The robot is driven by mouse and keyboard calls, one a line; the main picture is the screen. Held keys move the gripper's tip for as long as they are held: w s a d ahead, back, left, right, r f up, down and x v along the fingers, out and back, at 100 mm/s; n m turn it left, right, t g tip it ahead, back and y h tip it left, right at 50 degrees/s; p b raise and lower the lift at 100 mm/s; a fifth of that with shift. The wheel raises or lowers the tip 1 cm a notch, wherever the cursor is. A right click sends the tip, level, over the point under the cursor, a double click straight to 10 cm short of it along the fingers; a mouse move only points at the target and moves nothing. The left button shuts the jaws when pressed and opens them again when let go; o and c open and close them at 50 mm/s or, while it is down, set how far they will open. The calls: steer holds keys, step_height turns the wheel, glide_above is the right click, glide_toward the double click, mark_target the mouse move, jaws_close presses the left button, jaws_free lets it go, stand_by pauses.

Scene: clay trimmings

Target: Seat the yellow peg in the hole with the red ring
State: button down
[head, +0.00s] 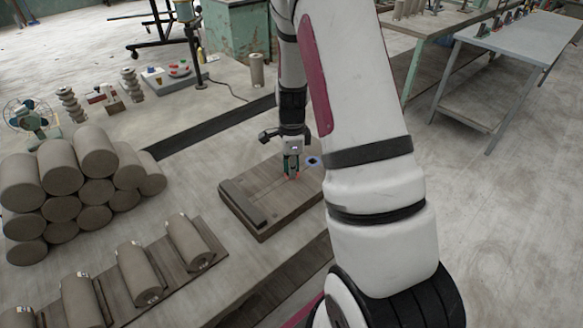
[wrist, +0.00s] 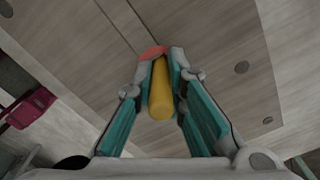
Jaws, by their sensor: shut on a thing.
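The yellow peg (wrist: 161,92) is held between the two teal-sided fingers of my gripper (wrist: 161,78) in the wrist view. The red ring (wrist: 152,52) shows just past the peg's far end, partly covered by the peg and fingertips. I cannot tell whether the peg's tip is in the hole. In the head view my gripper (head: 291,172) points down over the wooden board (head: 262,222), with a little red showing at its fingertips. The peg cannot be made out there.
A blue-ringed hole (head: 313,161) lies just right of my gripper, near my arm. Plain dark holes (wrist: 241,67) show in the board. A raised wooden block (head: 242,203) runs along the board's left side. Stacked clay cylinders (head: 95,152) stand farther left.

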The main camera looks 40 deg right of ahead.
steer(key=shift+s+a+f, duration=0.1)
steer(key=shift+s+f, duration=0.05)
steer(key=shift+f, duration=0.4)
steer(key=c, duration=1.6)
jaws_free()
steer(key=shift+c, duration=0.2)
steer(key=shift+f, duration=0.15)
